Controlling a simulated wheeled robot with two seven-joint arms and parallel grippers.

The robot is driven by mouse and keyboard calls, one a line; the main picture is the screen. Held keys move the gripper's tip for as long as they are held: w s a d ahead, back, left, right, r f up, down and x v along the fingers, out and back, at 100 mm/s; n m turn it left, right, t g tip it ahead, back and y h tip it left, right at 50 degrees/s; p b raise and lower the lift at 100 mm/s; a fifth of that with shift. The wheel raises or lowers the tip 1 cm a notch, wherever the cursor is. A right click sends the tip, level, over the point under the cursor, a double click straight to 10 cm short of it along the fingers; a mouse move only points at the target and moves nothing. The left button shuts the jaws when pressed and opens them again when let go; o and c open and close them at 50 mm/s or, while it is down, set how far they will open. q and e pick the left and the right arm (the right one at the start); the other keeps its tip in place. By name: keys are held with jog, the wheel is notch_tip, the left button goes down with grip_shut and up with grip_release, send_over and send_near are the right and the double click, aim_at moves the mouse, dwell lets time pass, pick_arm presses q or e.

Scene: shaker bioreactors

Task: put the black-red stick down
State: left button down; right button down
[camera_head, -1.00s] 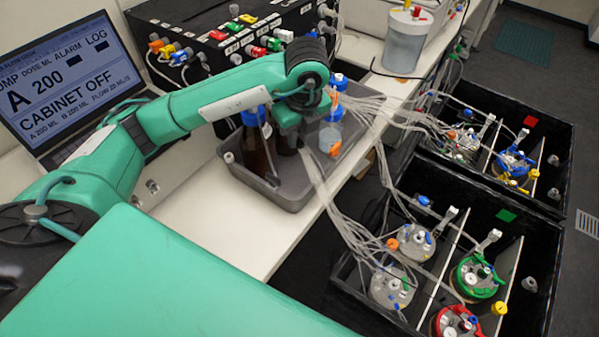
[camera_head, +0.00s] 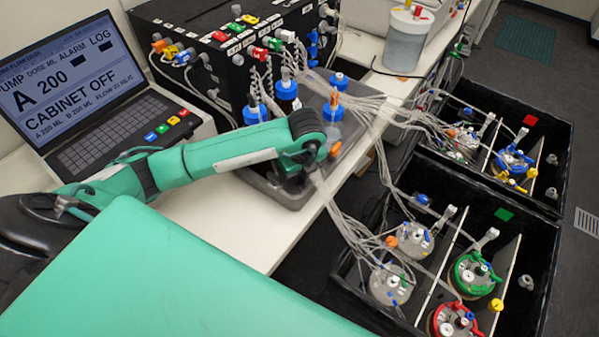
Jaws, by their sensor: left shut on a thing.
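My left arm reaches in from the left, and its left gripper (camera_head: 296,182) is low over the front part of the grey tray (camera_head: 290,203). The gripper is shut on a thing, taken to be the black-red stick. The stick itself cannot be made out; the wrist and fingers hide it. Whether it touches the tray cannot be told. My right gripper is not in view.
Blue-capped bottles (camera_head: 287,92) stand in the tray behind my wrist. A black pump box (camera_head: 225,60) is behind them, a laptop (camera_head: 75,95) at left. Tubes (camera_head: 345,215) run right to black bioreactor boxes (camera_head: 425,180). The white bench (camera_head: 215,225) is clear in front.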

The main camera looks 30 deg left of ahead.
pick_arm(q)
jog(key=shift+f, duration=0.1)
jog(key=shift+f, duration=0.15)
jog(key=c, duration=1.3)
grip_release()
jog(key=shift+s+d+r+b, duration=0.15)
jog(key=shift+d+r+b, duration=0.15)
jog(key=shift+r, duration=1.75)
jog(key=shift+s+d+r+b, duration=0.15)
jog(key=shift+d+r+b, duration=0.2)
jog(key=shift+r, duration=1.65)
jog(key=shift+s+d+r+b, duration=0.15)
jog(key=shift+r+b, duration=0.25)
jog(key=shift+r, duration=1.65)
